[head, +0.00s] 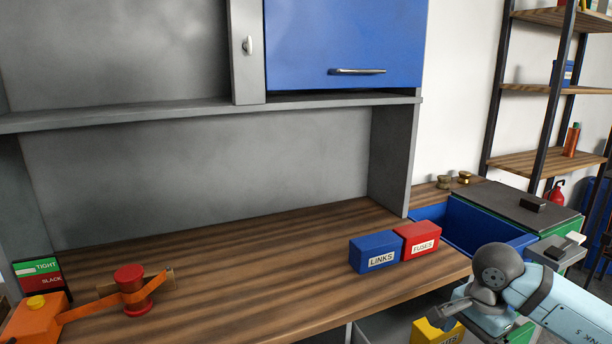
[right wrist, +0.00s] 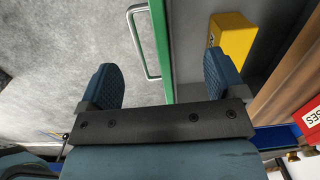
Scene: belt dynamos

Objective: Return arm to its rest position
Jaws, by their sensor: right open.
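My right arm (head: 560,300) comes in at the lower right of the head view, bent beside the front right corner of the bench. In the right wrist view my right gripper (right wrist: 163,80) is open, its two dark blue fingers apart with nothing between them. Beyond the fingers are a green-edged drawer front with a metal handle (right wrist: 142,42) and a yellow box (right wrist: 233,45). My left arm and gripper are in neither view.
The wooden bench (head: 270,255) carries a blue LINKS box (head: 375,252), a red FUSES box (head: 417,240) and, at left, an orange device with a belt around a red pulley (head: 131,290). A yellow box (head: 437,332) sits below the right edge. The bench middle is clear.

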